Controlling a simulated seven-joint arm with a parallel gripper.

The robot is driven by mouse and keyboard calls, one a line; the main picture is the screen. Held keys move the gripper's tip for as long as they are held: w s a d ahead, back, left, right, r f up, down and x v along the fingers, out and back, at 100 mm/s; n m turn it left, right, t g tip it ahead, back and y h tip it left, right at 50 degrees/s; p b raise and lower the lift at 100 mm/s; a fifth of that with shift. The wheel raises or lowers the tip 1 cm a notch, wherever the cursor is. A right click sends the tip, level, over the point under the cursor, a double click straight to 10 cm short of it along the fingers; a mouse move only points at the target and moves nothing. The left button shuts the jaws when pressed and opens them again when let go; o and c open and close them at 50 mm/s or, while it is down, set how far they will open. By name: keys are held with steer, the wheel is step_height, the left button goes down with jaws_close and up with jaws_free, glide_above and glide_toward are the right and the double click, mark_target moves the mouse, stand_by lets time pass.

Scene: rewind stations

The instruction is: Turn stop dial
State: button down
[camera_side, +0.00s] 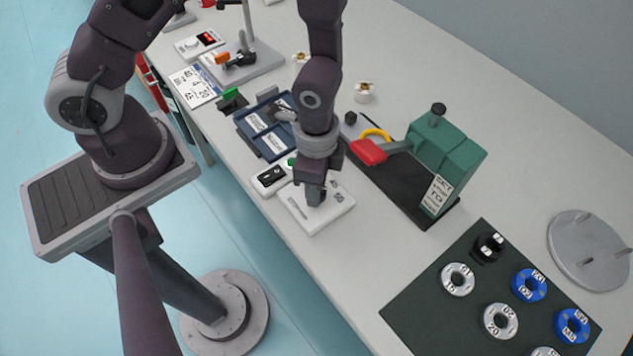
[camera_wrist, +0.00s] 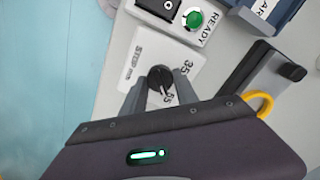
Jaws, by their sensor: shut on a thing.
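The stop dial is a dark round knob (camera_wrist: 160,78) on a white plate (camera_wrist: 133,62) marked "STOP", with the numbers 35 and 55 printed around it. In the wrist view my gripper (camera_wrist: 160,84) has one finger on each side of the knob and is shut on it. In the side view my gripper (camera_side: 315,198) points down onto the white plate (camera_side: 332,214) near the table's front edge. The knob is hidden behind the fingers there.
A control box with a green button (camera_wrist: 195,19) marked "READY" sits beside the plate. A green machine (camera_side: 445,150) with a red-handled lever (camera_side: 368,152) stands to the right. A dark mat (camera_side: 420,300) holds several white and blue rings. Blue trays (camera_side: 262,140) lie to the left.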

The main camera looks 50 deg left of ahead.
stand_by(0.3)
steer(key=c, duration=0.9)
jaws_free()
steer(key=shift+c, duration=0.2)
step_height(320, 180, up, 7)
steer(key=shift+r, duration=0.1)
steer(key=a+r+n+t, duration=0.3)
steer(key=a+r+n, duration=0.35)
steer(key=r, duration=0.85)
steer(key=s+a+r+n+t, duration=0.2)
steer(key=s+a+r+n, duration=0.2)
steer(key=s+r, duration=0.4)
steer(key=shift+s+a+t, duration=0.15)
steer(key=shift+s+t, duration=0.15)
steer(key=shift+s, duration=0.25)
